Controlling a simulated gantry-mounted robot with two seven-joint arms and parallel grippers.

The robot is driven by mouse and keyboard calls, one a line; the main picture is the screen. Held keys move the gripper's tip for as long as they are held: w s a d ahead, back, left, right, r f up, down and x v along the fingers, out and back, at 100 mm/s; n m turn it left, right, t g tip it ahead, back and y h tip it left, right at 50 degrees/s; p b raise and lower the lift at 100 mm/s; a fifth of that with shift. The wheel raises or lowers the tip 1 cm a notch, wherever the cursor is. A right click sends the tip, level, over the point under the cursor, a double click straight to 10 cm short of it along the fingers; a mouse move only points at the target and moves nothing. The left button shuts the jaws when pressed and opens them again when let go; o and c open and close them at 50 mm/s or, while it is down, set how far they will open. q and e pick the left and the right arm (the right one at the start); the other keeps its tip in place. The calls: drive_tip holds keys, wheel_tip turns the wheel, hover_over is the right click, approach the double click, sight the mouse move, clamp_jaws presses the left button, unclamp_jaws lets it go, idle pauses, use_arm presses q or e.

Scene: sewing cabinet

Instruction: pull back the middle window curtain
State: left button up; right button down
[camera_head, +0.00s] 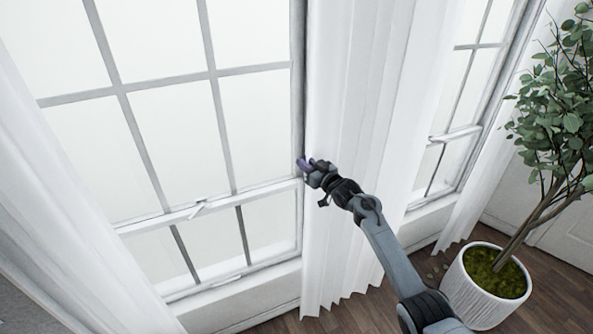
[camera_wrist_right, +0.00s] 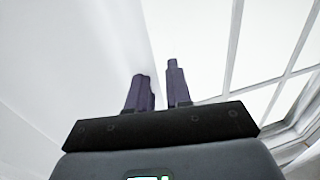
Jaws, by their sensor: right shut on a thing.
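The middle curtain (camera_head: 352,90) is a long white pleated cloth. It hangs between the two windows in the head view and reaches down to near the floor. My right gripper (camera_head: 305,165) is at this curtain's left edge, beside the window frame, about halfway down. Its purple fingers are shut on the curtain's edge. In the right wrist view the curtain (camera_wrist_right: 80,60) fills the left side, and its edge runs to between the fingers of the right gripper (camera_wrist_right: 158,80). The fabric between the fingers is mostly hidden. My left gripper is not in view.
A large paned window (camera_head: 175,130) is uncovered left of the curtain, with another white curtain (camera_head: 40,200) at far left. A second window (camera_head: 465,100) is at right. A leafy plant in a white ribbed pot (camera_head: 470,295) stands on the wooden floor (camera_head: 560,300) near my right arm.

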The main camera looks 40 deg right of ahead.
drive_tip(key=shift+s+d, duration=0.1)
drive_tip(key=shift+d, duration=0.4)
drive_tip(key=shift+f, duration=0.1)
drive_tip(key=c, duration=1.3)
unclamp_jaws()
drive_tip(key=shift+d, duration=0.1)
drive_tip(key=shift+o, duration=0.5)
drive_tip(key=shift+d, duration=0.1)
drive_tip(key=shift+s, duration=0.15)
